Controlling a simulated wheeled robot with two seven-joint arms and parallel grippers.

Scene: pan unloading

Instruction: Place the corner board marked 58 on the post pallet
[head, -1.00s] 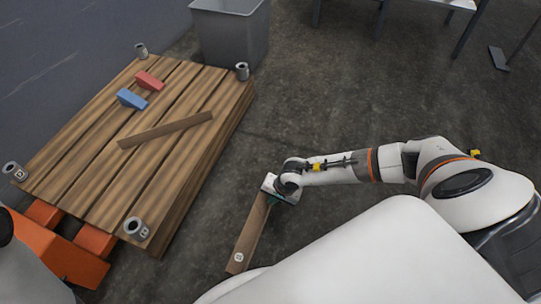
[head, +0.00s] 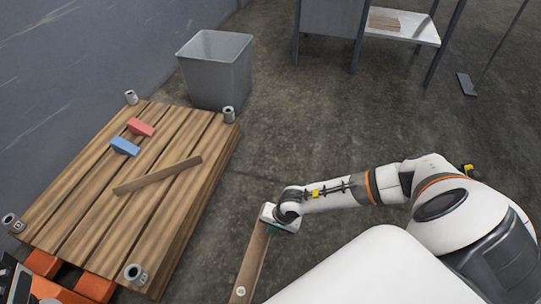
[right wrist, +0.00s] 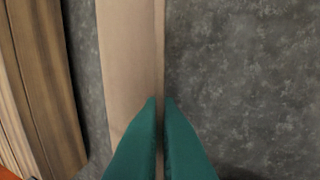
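My right gripper (head: 271,226) is shut on one end of a long brown corner board (head: 253,263). The board hangs over the floor beside the pallet and points toward the bottom of the head view. A round white mark sits near its free end, too small to read. In the right wrist view the green fingertips (right wrist: 160,103) pinch the edge of the board (right wrist: 127,60). The wooden pallet (head: 84,190) is at left, with short grey post sockets at its corners, such as the near right one (head: 135,273). My left gripper is not in view.
A loose wooden strip (head: 157,175), a red block (head: 141,127) and a blue block (head: 125,146) lie on the pallet. A grey bin (head: 217,70) stands behind it. A metal table (head: 412,30) is at the back. The floor between is clear.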

